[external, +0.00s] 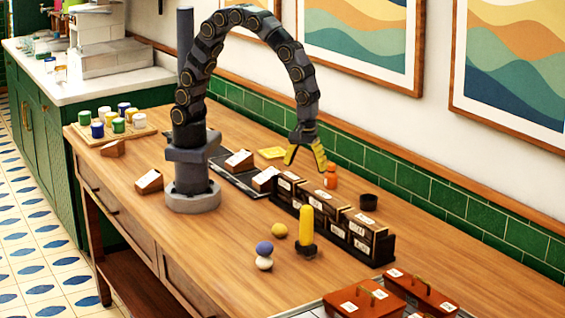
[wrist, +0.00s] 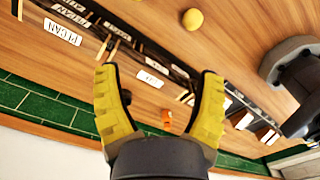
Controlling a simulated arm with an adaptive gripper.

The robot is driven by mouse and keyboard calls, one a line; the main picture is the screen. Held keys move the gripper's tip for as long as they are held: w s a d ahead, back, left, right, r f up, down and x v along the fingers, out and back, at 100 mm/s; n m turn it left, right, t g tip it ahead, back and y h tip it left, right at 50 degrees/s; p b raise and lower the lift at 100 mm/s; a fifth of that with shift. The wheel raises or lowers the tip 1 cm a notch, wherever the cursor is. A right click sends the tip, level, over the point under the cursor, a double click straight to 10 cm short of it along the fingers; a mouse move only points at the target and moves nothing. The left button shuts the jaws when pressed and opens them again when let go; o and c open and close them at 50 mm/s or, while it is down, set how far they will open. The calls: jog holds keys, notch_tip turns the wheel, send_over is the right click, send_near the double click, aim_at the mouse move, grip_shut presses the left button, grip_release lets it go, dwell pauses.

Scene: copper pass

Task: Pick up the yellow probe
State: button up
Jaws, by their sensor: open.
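The yellow probe (external: 306,226) is a yellow cylinder standing upright in a small dark holder (external: 306,250) on the wooden counter, in front of the row of black labelled boxes. I cannot make it out in the wrist view. My gripper (external: 304,158) is open and empty, its yellow fingers pointing down, well above the counter and apart from the probe. In the wrist view my gripper (wrist: 158,75) is spread with the box row (wrist: 150,62) and bare wood beyond its fingers.
Black labelled boxes (external: 362,236) stand behind the probe. A yellow ball (external: 279,230), a blue ball (external: 264,248) and a white ball (external: 264,263) lie to its left. An orange bottle (external: 330,177) and dark bowl (external: 368,202) are behind the boxes. Reddish boxes (external: 363,302) stand front right.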

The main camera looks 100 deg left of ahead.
aim_at(307, 226)
jog(key=d+f+n, duration=0.1)
jog(key=d+f, duration=0.1)
jog(key=w+d+f+n, duration=0.1)
jog(key=d+f, duration=0.1)
jog(key=w+d+f+n, duration=0.1)
jog(key=d+f, duration=0.1)
jog(key=shift+d, duration=0.35)
jog(key=shift+d+f+n, duration=0.1)
jog(key=shift+f+n, duration=0.2)
jog(key=f, duration=0.7)
jog(key=shift+s+a+f, duration=0.1)
jog(key=shift+s+a, duration=0.15)
jog(key=c, duration=1.2)
